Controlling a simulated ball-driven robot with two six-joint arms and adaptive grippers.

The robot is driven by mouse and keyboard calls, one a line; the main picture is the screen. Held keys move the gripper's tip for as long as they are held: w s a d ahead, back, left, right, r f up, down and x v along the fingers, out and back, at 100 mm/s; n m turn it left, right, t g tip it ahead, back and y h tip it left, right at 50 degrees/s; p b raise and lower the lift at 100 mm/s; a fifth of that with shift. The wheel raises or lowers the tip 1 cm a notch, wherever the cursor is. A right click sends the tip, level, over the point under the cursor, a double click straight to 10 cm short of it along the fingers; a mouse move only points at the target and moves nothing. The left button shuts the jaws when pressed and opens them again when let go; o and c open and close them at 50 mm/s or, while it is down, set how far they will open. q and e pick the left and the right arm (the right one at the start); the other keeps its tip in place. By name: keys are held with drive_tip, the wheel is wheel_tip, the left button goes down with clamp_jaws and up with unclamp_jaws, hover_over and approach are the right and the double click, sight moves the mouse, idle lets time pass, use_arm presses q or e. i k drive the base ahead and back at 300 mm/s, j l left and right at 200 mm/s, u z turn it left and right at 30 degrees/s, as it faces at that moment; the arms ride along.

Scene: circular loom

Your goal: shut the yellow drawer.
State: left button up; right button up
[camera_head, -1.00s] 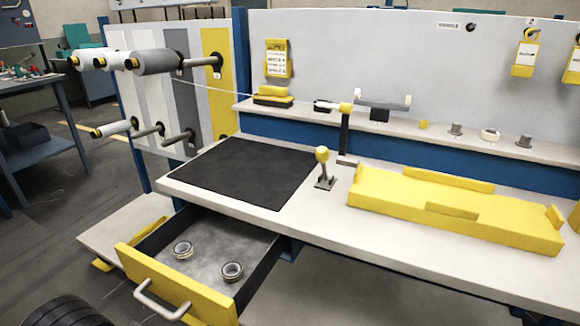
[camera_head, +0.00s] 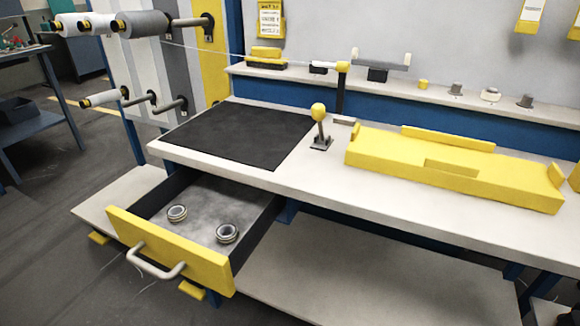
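The yellow drawer (camera_head: 170,252) stands open under the left part of the workbench. Its yellow front carries a light grey bar handle (camera_head: 155,264) and faces the lower left. Two small ring-shaped rolls lie on the drawer's grey floor, one on the left (camera_head: 177,213) and one on the right (camera_head: 227,233). Neither of my grippers shows in the head view.
The workbench (camera_head: 330,175) holds a black mat (camera_head: 240,135), a yellow-knobbed lever (camera_head: 319,120) and a yellow tray (camera_head: 455,168). Spools (camera_head: 145,24) stick out at the upper left. A low shelf (camera_head: 370,275) lies beneath. Dark floor (camera_head: 50,260) is free at the left.

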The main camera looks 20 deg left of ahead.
sight(191, 248)
drive_tip(key=u, duration=1.45)
